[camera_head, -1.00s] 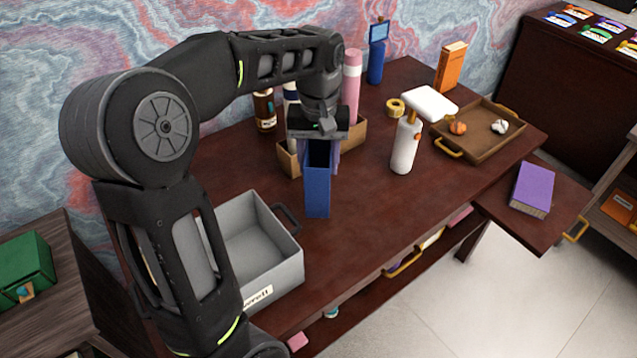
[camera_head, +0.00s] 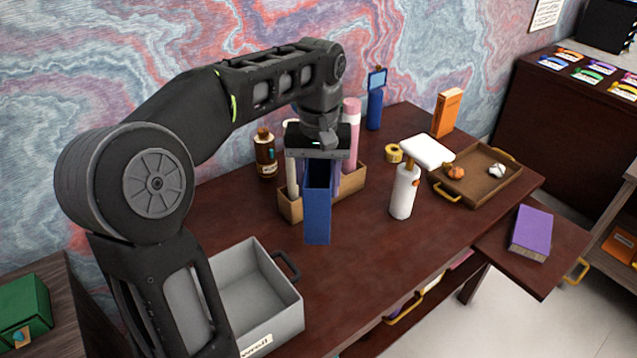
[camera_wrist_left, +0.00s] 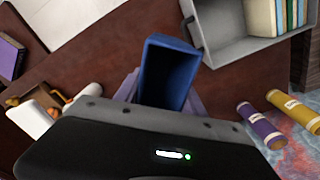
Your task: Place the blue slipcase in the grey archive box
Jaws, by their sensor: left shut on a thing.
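My left gripper (camera_head: 318,158) is shut on the blue slipcase (camera_head: 317,212), which hangs upright below it in front of the wooden holder. The slipcase's open end faces up; it also shows in the left wrist view (camera_wrist_left: 168,75). The grey archive box (camera_head: 275,272) stands on the desk to the left of the slipcase, partly behind my left arm. In the left wrist view the box (camera_wrist_left: 225,45) holds several upright books (camera_wrist_left: 275,15) at one end, with bare floor beside them. My right gripper is not in view.
The wooden holder (camera_head: 290,208) with tubes and a brown bottle (camera_head: 265,153) are behind the slipcase. A white spray bottle (camera_head: 403,192), a tape roll (camera_head: 393,153) and a brown tray (camera_head: 478,197) are to the right. The desk front between box and bottle is clear.

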